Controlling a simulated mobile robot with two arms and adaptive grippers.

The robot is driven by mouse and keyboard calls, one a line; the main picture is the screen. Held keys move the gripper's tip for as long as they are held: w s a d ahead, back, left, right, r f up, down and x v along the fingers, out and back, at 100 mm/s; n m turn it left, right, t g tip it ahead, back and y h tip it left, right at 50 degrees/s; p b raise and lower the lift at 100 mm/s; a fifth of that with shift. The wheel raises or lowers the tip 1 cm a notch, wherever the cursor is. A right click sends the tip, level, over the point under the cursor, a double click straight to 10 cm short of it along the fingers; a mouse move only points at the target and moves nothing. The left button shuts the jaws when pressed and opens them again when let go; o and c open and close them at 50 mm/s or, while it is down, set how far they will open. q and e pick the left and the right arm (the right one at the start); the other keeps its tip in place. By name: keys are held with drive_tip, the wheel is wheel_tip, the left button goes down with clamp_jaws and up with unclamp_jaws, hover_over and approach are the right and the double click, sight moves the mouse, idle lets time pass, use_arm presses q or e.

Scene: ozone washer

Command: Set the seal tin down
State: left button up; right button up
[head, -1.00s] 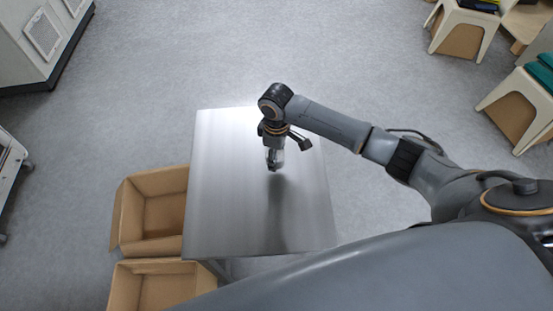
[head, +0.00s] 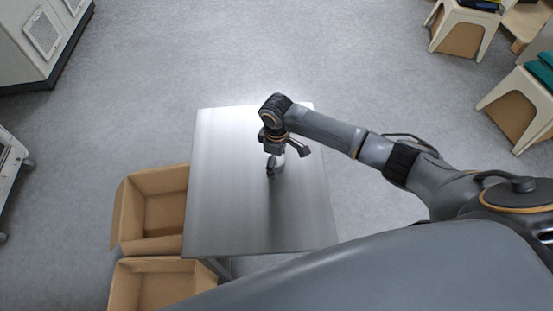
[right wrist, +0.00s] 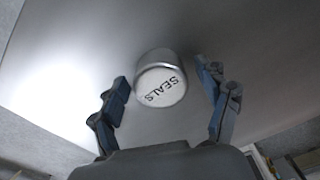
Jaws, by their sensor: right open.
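The seal tin (right wrist: 160,80) is a small silvery cylinder with a pale lid lettered SEALS. It stands on the metal table (head: 230,215), and in the head view it shows only as a pale patch (head: 280,161) partly hidden by my right gripper (head: 285,161). In the right wrist view my right gripper (right wrist: 165,85) is open, with one finger on each side of the tin and a gap visible at both sides. My left gripper is not in view.
Two open cardboard boxes (head: 122,215) (head: 125,286) stand on the floor along the table's left side. The rest of the tabletop is clear. Pale stools (head: 463,28) stand at the upper right, and a grey cabinet (head: 35,45) at the upper left.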

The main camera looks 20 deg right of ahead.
drive_tip(key=shift+r, duration=0.1)
wheel_tip(320, 180, up, 12)
drive_tip(key=b, duration=0.1)
idle(0.4)
